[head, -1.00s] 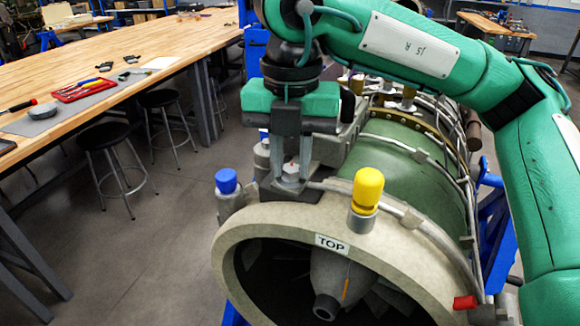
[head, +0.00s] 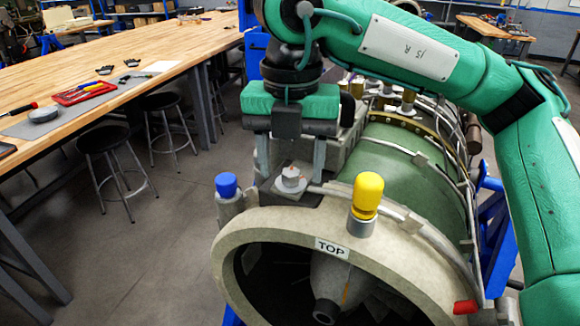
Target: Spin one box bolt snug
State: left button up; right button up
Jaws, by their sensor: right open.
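The turbine (head: 405,165) lies on a blue stand, with its round front ring labelled TOP facing me. A light bolt (head: 291,176) stands on a dark box (head: 270,192) at the turbine's upper left. My right gripper (head: 291,178) points down over the bolt from above. Its two fingers are spread apart, one on each side of the bolt, with visible gaps. The bolt's lower part and thread are hidden. My left gripper is not in view.
A blue cap (head: 226,185) and a yellow cap (head: 367,195) stand up close to either side of the gripper. A pipe (head: 400,215) runs along the ring. A long workbench (head: 130,60) with stools stands at the left.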

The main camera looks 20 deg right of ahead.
aim_at(291, 172)
jog(key=shift+r+p, duration=1.1)
jog(key=shift+r, duration=1.25)
